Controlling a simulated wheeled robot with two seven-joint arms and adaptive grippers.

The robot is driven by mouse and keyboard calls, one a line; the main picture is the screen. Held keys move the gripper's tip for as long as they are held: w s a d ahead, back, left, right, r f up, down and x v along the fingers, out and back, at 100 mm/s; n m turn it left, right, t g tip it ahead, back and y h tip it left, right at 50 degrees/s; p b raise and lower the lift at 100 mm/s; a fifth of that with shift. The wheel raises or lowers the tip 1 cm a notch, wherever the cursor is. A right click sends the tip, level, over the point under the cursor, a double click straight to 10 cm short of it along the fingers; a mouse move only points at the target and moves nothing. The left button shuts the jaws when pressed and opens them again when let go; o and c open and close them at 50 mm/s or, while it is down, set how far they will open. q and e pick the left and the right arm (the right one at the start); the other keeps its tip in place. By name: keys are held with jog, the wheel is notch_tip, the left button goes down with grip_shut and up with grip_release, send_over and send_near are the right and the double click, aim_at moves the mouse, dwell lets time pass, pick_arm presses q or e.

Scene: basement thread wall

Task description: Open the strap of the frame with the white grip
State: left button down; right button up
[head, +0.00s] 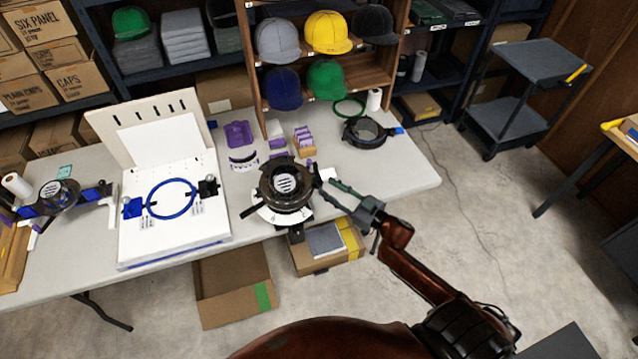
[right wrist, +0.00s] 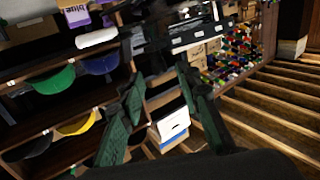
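A round black cap frame (head: 284,186) sits on a white round base (head: 266,216) at the table's front edge, with a black lever at its lower left. Another black frame (head: 366,133) with a blue clip lies at the table's back right. A third frame (head: 60,196) with blue side arms and white pieces near its ends is at the far left. I cannot tell for sure which has the white grip, and no strap is clear. My right gripper (head: 328,192) is open and empty, just right of the middle frame; its spread green fingers show in the right wrist view (right wrist: 160,76).
A white board stand with a blue hoop (head: 172,199) is left of the middle frame. A purple item (head: 238,134) and small boxes (head: 304,140) lie behind. Cardboard boxes (head: 232,287) stand below the table. The table's right end is clear.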

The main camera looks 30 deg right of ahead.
aim_at(320, 181)
jog(key=shift+x, duration=2.35)
jog(key=shift+f, duration=0.1)
grip_shut()
